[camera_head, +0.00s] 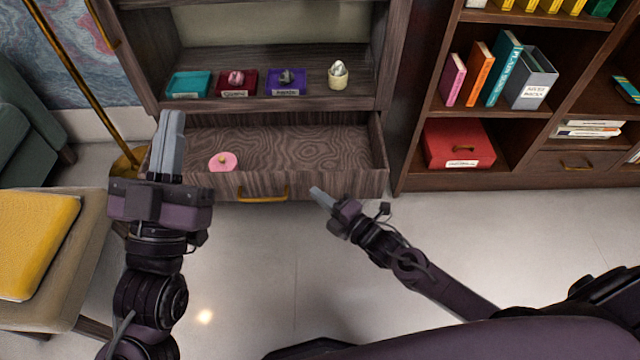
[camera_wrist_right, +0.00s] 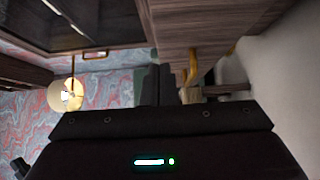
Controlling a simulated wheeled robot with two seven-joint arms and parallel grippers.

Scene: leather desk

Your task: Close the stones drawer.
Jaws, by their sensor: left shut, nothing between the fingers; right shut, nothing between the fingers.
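The stones drawer (camera_head: 335,184) stands pulled out below the shelf of stones in the head view. Its brass handle (camera_head: 262,195) is on the middle of its front. A pink disc (camera_head: 223,161) lies inside at the left. My left gripper (camera_head: 170,122) is shut and empty, over the drawer's left end; it hides that corner. My right gripper (camera_head: 316,191) is shut and empty, its tip close to the drawer front, right of the handle; I cannot tell whether it touches. In the right wrist view a wooden front with a brass handle (camera_wrist_right: 193,68) shows ahead of the gripper.
Above the drawer, a shelf holds a teal box (camera_head: 188,84), other stone displays and a stone on a cream stand (camera_head: 338,76). A bookcase with a red box (camera_head: 458,144) stands at right. A yellow cushion (camera_head: 35,243) lies on a seat at left. The floor in front is clear.

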